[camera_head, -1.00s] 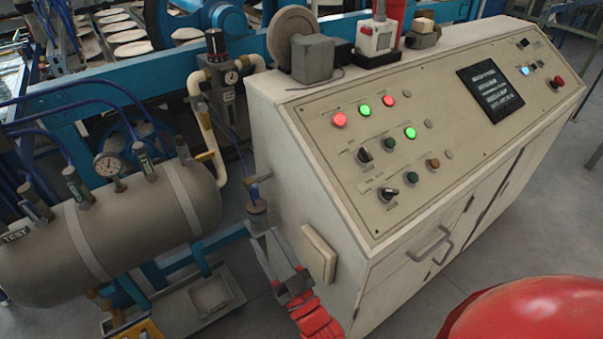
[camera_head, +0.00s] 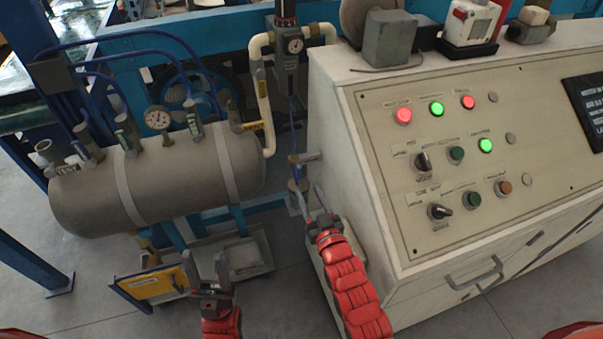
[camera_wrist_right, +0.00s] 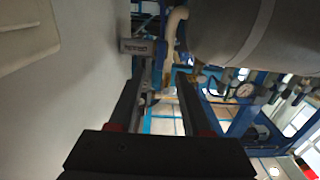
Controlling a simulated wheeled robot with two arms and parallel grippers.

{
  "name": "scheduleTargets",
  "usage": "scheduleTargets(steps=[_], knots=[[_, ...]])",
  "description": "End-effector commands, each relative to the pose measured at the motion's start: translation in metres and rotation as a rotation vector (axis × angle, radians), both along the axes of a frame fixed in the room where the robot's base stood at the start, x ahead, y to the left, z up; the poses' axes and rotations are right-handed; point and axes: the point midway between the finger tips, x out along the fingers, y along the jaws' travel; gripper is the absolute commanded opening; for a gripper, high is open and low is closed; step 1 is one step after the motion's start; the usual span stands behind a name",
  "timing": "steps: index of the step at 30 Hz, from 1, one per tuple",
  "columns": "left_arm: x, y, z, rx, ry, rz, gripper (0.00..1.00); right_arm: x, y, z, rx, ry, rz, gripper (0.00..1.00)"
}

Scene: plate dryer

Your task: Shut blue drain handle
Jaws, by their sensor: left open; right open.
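I cannot pick out the blue drain handle with certainty. A small blue piece (camera_wrist_right: 183,70) shows beyond and between my right fingers in the right wrist view; I cannot tell whether it is the handle. The grey tank (camera_head: 190,180) stands left of the cabinet in the head view. My right gripper (camera_head: 310,203) is open beside the cabinet's left side, below a short grey stub. Its two fingers also show in the right wrist view (camera_wrist_right: 162,84), with nothing clearly held. My left gripper (camera_head: 206,265) is open and empty below the tank, right of a yellow plate (camera_head: 155,284).
The control cabinet (camera_head: 340,130) stands close against my right arm. A white pipe (camera_head: 265,95) and a regulator (camera_head: 290,55) rise behind. A blue post (camera_head: 35,255) is at left. Floor is free at lower left.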

Motion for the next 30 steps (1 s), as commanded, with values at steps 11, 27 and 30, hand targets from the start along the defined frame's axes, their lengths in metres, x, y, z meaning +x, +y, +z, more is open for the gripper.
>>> scheduleTargets(steps=[11, 27, 30], knots=[[0.0, 0.0, 0.01, 0.0, 0.0, 0.0, 0.5, 0.062, 0.02, 0.002, 0.001, -0.002, 0.0, 0.49], [0.0, 0.0, 0.01, 0.0, 0.0, 0.0, 0.5, 0.072, 0.023, 0.0, 0.0, -0.001, 0.0, 0.34], [0.0, 0.0, 0.01, 0.0, 0.0, 0.0, 0.5, 0.072, 0.023, 0.0, 0.001, -0.002, 0.0, 0.16]])
